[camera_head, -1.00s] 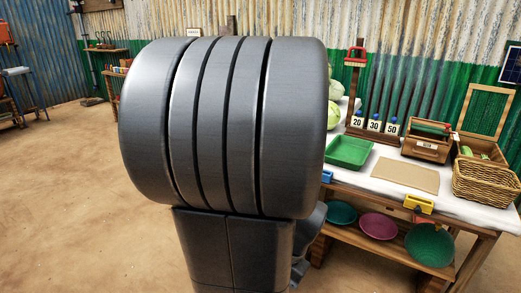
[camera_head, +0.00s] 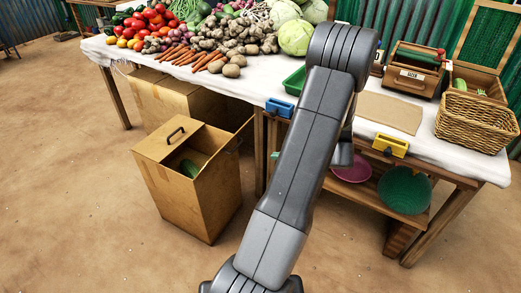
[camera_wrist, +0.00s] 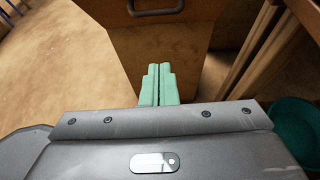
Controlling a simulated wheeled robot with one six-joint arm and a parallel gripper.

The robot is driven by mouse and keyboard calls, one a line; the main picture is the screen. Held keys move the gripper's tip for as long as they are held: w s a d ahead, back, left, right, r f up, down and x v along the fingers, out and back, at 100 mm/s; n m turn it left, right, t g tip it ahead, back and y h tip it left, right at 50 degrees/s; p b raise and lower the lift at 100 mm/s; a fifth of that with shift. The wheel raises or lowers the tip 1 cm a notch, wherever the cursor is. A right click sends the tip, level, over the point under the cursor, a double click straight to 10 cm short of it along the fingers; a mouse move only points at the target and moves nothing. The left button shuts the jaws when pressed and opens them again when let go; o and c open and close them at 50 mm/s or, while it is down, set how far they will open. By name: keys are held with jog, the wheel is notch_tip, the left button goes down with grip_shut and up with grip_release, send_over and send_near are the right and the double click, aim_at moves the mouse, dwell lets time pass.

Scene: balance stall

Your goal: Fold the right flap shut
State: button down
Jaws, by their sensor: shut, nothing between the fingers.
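A cardboard box (camera_head: 195,190) stands on the floor in front of the stall. Its left flap (camera_head: 165,142), with a dark handle, covers the left part of the top. The right flap (camera_head: 241,133) is raised at the right edge, partly seen edge-on. A green vegetable (camera_head: 190,168) shows in the opening between them. My gripper's green fingers (camera_wrist: 160,84) are shut and empty in the wrist view. They point at a brown cardboard panel (camera_wrist: 165,45) with a dark handle above them; contact cannot be told.
The stall table (camera_head: 262,92) stands behind and right of the box, with vegetables on top. Its lower shelf holds a pink bowl (camera_head: 352,170) and a green bowl (camera_head: 404,190). Another brown box (camera_head: 170,98) is under the table. The floor left of the box is clear.

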jog(key=a+r+b+x, duration=0.1)
jog(key=r+b+x, duration=0.1)
jog(key=x, duration=1.1)
jog(key=shift+w+r+b, duration=0.2)
jog(key=shift+r+b, duration=0.1)
jog(key=shift+b, duration=0.3)
jog(key=shift+r, duration=0.2)
jog(key=shift+w+a+r+g+h+p, duration=0.15)
jog(key=shift+r+g+h+p, duration=0.2)
jog(key=shift+p, duration=0.65)
